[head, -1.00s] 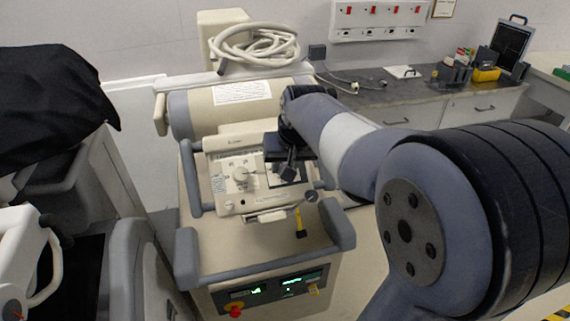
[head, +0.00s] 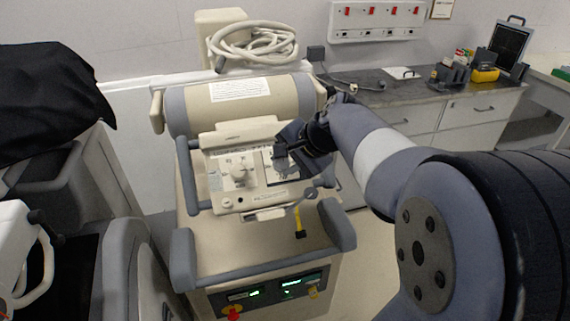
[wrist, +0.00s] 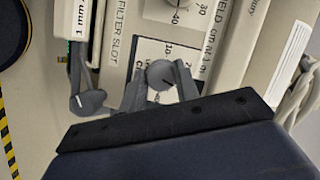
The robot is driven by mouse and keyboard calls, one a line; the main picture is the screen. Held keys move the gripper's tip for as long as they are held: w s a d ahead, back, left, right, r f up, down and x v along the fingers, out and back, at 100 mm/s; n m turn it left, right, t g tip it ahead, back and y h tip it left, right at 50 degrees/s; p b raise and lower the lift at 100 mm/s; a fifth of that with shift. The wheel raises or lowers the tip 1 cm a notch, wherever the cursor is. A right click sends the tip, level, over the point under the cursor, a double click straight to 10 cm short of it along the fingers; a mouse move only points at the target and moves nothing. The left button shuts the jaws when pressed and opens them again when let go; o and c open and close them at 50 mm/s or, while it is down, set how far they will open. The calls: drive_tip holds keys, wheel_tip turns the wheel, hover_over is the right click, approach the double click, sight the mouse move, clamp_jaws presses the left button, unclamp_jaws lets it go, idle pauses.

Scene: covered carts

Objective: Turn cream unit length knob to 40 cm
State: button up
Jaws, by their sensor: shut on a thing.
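The cream unit (head: 207,145) carries a sloped control panel with a cream knob (head: 238,172) at its left. My gripper (head: 284,166) is at the panel's right part. In the wrist view my gripper (wrist: 160,84) has its two grey fingers on either side of a round grey knob (wrist: 159,72), shut on it. A dark pointer line shows on this knob's face. Beside it are scale marks, with 10 and 20 legible; the fingers hide part of the scale. Another knob (wrist: 181,4) is cut off at the top edge, near a 40 mark. I cannot tell the held knob's exact setting.
A grey lever-like part (wrist: 88,100) stands left of the fingers in the wrist view. Grey handle rails (head: 187,175) flank the panel. A coiled cream hose (head: 255,45) lies behind. A black-covered cart (head: 50,85) stands left, and a counter (head: 415,92) at back right.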

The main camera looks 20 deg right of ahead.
drive_tip(key=m+t+b, duration=0.1)
drive_tip(key=m, duration=0.2)
drive_tip(key=m+t+b, duration=0.1)
drive_tip(key=m, duration=0.3)
drive_tip(key=shift+f+t+y, duration=0.15)
drive_tip(key=shift+t+y, duration=0.15)
drive_tip(key=shift+y, duration=0.1)
drive_tip(key=m, duration=0.2)
drive_tip(key=m+t+b, duration=0.1)
drive_tip(key=m, duration=0.1)
drive_tip(key=shift+s+t, duration=0.15)
drive_tip(key=shift+t, duration=0.15)
drive_tip(key=shift+m+t+h+b, duration=0.5)
drive_tip(key=shift+m+t, duration=0.1)
drive_tip(key=shift+m, duration=1.2)
drive_tip(key=o, duration=1)
drive_tip(key=p+v, duration=0.1)
drive_tip(key=v, duration=0.9)
drive_tip(key=shift+s, duration=0.35)
drive_tip(key=shift+w, duration=0.1)
